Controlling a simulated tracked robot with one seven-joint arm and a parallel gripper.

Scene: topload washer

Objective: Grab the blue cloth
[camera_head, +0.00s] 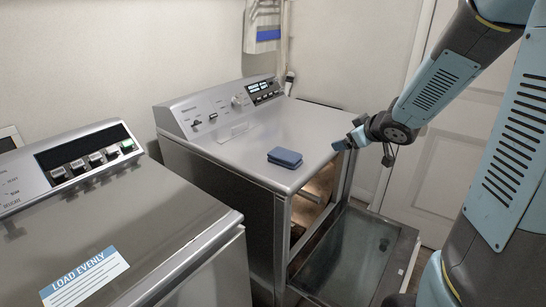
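The blue cloth (285,157) is a small, folded, dark blue block. It lies flat near the front edge of the top of the grey machine (240,155) in the middle. My gripper (350,138) is to the right of the cloth and apart from it, near the right edge of that machine. Its fingers point left, toward the cloth. They are small and partly overlap in this view, so I cannot tell how far apart they are. Nothing shows held in them.
The middle machine's front door (350,255) is folded down open, below my gripper. A second grey machine (130,235) with a "LOAD EVENLY" label stands at the left front. A white door (440,150) is behind my arm. The machine top around the cloth is clear.

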